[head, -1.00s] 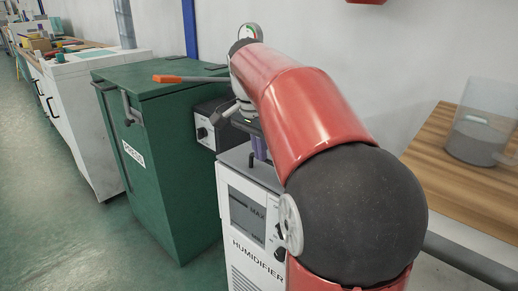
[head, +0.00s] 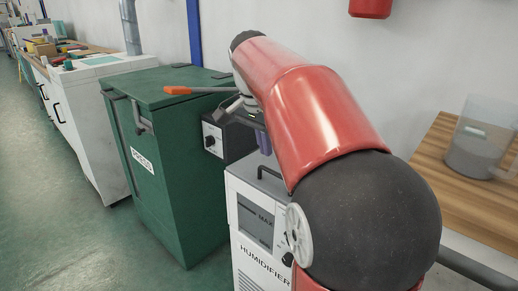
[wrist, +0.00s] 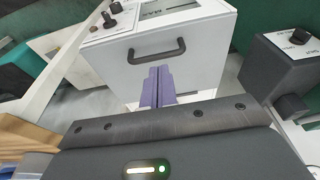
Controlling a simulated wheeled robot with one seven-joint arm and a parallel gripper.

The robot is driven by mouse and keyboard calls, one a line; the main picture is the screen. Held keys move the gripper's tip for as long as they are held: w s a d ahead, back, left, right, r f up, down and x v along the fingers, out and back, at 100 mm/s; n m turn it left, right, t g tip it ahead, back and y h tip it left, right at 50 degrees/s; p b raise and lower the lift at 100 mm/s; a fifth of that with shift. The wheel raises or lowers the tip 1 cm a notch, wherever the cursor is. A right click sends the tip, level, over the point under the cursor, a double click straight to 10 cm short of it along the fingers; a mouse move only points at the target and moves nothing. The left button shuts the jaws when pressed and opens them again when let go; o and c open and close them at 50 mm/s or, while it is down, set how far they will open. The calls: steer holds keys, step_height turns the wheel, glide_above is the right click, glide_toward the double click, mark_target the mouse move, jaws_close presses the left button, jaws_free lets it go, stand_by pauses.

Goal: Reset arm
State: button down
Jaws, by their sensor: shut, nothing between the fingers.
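My gripper (wrist: 158,88) shows in the wrist view as two purple fingers pressed together with nothing between them. In the head view its purple fingers (head: 263,142) are partly hidden by my red arm, and they hang above the white humidifier (head: 262,222). In the wrist view the fingertips overlap the white humidifier box (wrist: 175,72) just below its black carry handle (wrist: 157,50). They look apart from it, though the exact gap cannot be told.
A green press cabinet (head: 190,130) stands left of the humidifier, with an orange-handled lever (head: 180,91) above it. A dark control box (head: 212,138) sits between them. A wooden table (head: 455,190) with a clear container (head: 478,140) is at right. Floor at left is clear.

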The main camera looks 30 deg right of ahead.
steer(key=p+v, duration=0.1)
steer(key=v, duration=0.6)
steer(key=shift+d+r, duration=0.2)
steer(key=shift+r, duration=0.3)
